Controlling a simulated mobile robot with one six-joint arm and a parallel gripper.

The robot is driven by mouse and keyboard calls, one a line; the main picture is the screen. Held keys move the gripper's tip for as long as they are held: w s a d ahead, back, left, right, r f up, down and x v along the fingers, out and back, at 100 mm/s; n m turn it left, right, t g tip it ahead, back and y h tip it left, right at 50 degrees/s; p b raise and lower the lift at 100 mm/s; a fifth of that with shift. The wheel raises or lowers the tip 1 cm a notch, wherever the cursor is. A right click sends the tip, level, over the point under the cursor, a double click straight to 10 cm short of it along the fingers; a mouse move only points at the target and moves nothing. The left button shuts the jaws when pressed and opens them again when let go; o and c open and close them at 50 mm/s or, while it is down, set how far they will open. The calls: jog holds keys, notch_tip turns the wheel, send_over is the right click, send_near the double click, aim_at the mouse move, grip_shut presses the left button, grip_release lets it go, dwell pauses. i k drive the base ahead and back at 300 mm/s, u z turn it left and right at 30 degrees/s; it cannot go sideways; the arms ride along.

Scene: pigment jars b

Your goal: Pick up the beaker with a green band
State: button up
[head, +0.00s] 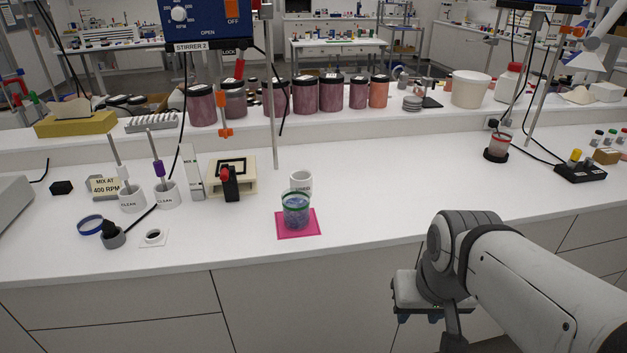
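The beaker with a green band (296,211) stands upright on a pink square mat (311,230) near the front edge of the white bench. It is clear, with bluish-purple contents and a green band around its rim. A white labelled cup (301,181) stands right behind it. My gripper (433,318) is at the lower right, in front of the bench and below its top, well to the right of the beaker. It is partly hidden by my arm and its fingers do not show clearly.
A stirrer stand rod (271,100) rises behind the beaker. To its left are a cream-coloured device (237,181), two white CLEAN holders (168,194) and a blue ring (90,225). Jars line the back ledge. The bench right of the mat is clear up to a reddish beaker (499,145).

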aim_at(295, 201)
jog(key=u, duration=0.05)
jog(key=i, duration=1)
jog(key=z, duration=0.05)
